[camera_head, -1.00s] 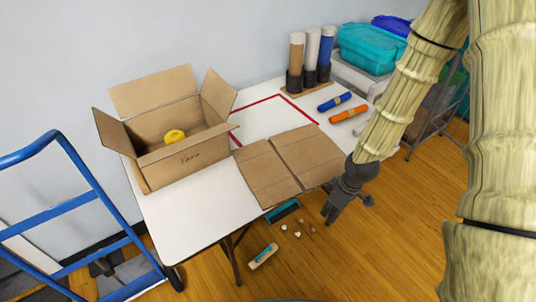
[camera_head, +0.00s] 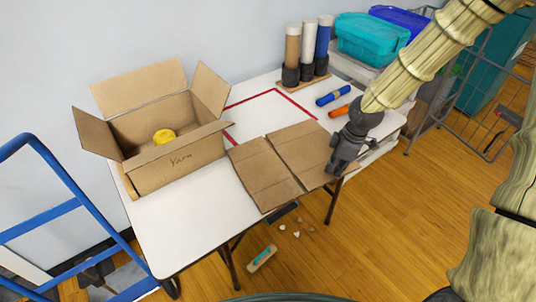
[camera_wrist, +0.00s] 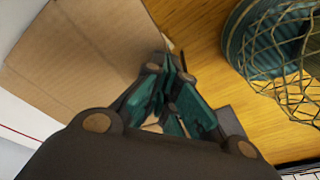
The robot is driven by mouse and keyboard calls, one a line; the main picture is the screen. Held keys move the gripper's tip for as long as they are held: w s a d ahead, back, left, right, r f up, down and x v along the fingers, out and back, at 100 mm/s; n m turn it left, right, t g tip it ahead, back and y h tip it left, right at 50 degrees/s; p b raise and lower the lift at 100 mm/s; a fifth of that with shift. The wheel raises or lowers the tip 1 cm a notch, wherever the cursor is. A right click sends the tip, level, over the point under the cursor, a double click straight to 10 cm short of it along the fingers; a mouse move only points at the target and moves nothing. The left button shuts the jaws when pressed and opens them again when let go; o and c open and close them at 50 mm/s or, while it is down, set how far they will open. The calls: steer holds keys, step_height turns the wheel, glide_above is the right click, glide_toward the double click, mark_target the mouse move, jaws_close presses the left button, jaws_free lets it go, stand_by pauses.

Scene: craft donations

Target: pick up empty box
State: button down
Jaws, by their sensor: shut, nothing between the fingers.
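A flat piece of brown cardboard (camera_head: 268,170), like a collapsed box with a fold or seam across it, lies on the white table near its front edge. It also shows in the wrist view (camera_wrist: 80,60). My gripper (camera_head: 336,172) is shut and empty, pointing down at the cardboard's right end; I cannot tell whether it touches. In the wrist view my closed fingers (camera_wrist: 175,75) are beside the cardboard's edge, with floor beyond. An open box (camera_head: 178,170) marked "Yarn" stands at the table's left with a yellow ball (camera_head: 164,136) inside.
The white table (camera_head: 185,232) is bare at the front left. Blue (camera_head: 333,98) and orange (camera_head: 339,111) rolls lie behind my gripper. Upright tubes (camera_head: 308,50) and a teal bin (camera_head: 370,38) stand at the back. A blue cart (camera_head: 75,205) is at the left.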

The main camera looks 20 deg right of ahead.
mark_target(268, 160)
steer(key=w+a, duration=0.4)
steer(key=a, duration=0.2)
steer(key=w+a+p, duration=0.1)
steer(key=w+a, duration=0.3)
steer(key=a, duration=0.1)
steer(key=w+a+p, duration=0.1)
steer(key=w+a, duration=0.3)
steer(key=a, duration=0.2)
steer(key=shift+w+a+f, duration=0.1)
steer(key=shift+a, duration=0.25)
steer(key=shift+f, duration=0.65)
steer(key=shift+s+d+f, duration=0.1)
steer(key=shift+s, duration=0.1)
